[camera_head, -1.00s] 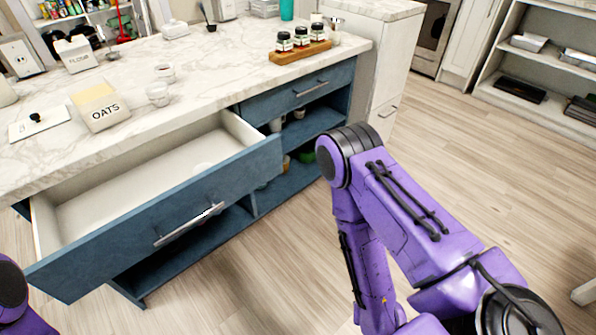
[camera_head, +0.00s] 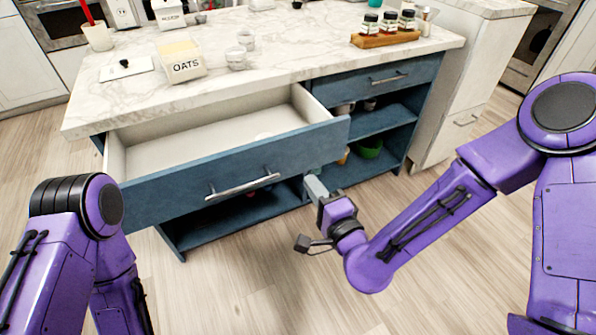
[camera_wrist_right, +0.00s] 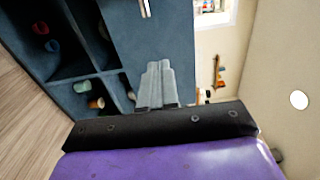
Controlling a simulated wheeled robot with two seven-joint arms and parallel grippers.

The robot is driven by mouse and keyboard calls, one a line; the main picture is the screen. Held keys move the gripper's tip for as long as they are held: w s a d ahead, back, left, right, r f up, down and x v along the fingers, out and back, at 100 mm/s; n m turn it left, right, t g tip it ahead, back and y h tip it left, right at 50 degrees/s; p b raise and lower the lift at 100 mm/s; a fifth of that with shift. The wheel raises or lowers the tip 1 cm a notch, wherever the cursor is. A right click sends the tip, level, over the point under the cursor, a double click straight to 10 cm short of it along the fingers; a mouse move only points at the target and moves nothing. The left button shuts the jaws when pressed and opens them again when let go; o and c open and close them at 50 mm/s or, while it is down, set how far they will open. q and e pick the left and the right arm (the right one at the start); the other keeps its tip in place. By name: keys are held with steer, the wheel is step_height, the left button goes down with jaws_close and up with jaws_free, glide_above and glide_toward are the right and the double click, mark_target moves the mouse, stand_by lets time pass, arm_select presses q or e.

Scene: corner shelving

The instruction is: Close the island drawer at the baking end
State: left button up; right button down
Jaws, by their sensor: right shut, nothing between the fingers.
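The island drawer (camera_head: 240,165) with a blue front and a silver bar handle (camera_head: 243,186) stands open, its pale inside showing below the marble top. My right gripper (camera_head: 313,186) is shut and empty, just below the right end of the drawer front. In the right wrist view its closed grey fingers (camera_wrist_right: 156,82) point at the blue drawer front (camera_wrist_right: 160,35); I cannot tell whether they touch it. The handle's end shows at the top there (camera_wrist_right: 146,8). My left arm comes in from the left; its gripper is out of view.
The marble countertop (camera_head: 290,50) holds an oats box (camera_head: 182,63), glass jars (camera_head: 237,58) and a wooden tray of spice jars (camera_head: 384,41). Open blue shelves (camera_head: 375,127) lie right of the drawer, with a green bowl (camera_head: 369,148). The wooden floor (camera_head: 270,280) in front is clear.

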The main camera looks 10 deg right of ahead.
mark_target(292, 155)
steer(key=x, duration=0.8)
steer(key=shift+w, duration=0.1)
